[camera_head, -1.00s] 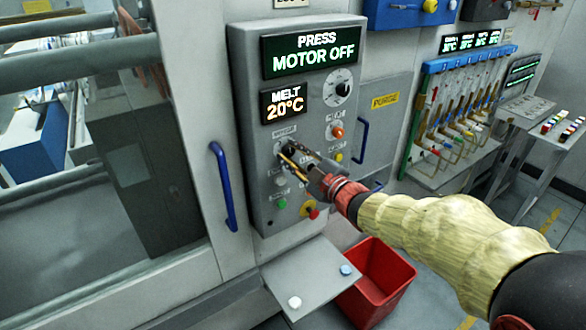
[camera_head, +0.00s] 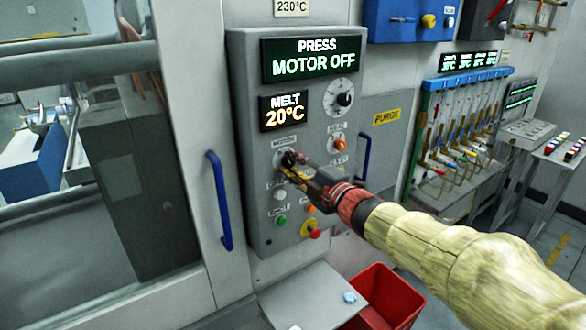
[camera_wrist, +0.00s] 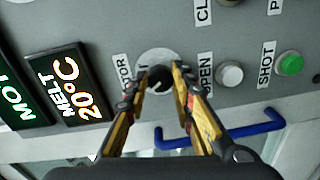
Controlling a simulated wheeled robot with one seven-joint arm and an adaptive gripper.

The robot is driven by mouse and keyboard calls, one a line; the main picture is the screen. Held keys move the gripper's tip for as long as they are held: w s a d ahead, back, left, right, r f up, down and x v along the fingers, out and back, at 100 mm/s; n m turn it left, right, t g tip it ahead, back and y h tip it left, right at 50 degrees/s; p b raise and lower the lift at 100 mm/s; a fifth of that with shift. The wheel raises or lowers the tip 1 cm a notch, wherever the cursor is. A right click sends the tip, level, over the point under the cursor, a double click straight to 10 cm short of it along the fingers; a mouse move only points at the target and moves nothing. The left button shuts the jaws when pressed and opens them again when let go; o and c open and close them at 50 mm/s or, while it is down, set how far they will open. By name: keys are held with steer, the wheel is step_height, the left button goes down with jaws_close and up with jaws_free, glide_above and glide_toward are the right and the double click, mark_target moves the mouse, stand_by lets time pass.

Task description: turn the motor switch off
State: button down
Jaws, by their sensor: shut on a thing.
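The motor switch is a black rotary knob (camera_wrist: 159,80) on a pale round plate, beside a label partly reading "MOTOR" in the wrist view. My gripper (camera_wrist: 162,76) has its two yellow-and-black fingers on either side of this knob, shut on it. In the head view my gripper (camera_head: 288,165) reaches the panel just under the "MOTOR" label, and its fingers hide most of the knob. The upper display (camera_head: 311,57) on the grey control panel (camera_head: 244,150) reads "PRESS MOTOR OFF".
A "MELT 20°C" display (camera_head: 285,110) and a dial (camera_head: 343,98) are above the switch. White, green (camera_head: 281,221) and red-yellow (camera_head: 312,230) buttons lie close below. A blue handle (camera_head: 219,200) is left of the panel. A shelf (camera_head: 310,298) and red bin (camera_head: 385,300) stand below.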

steer(key=shift+f, duration=0.1)
steer(key=c, duration=1.5)
jaws_free()
steer(key=v, duration=1.2)
steer(key=shift+s, duration=0.1)
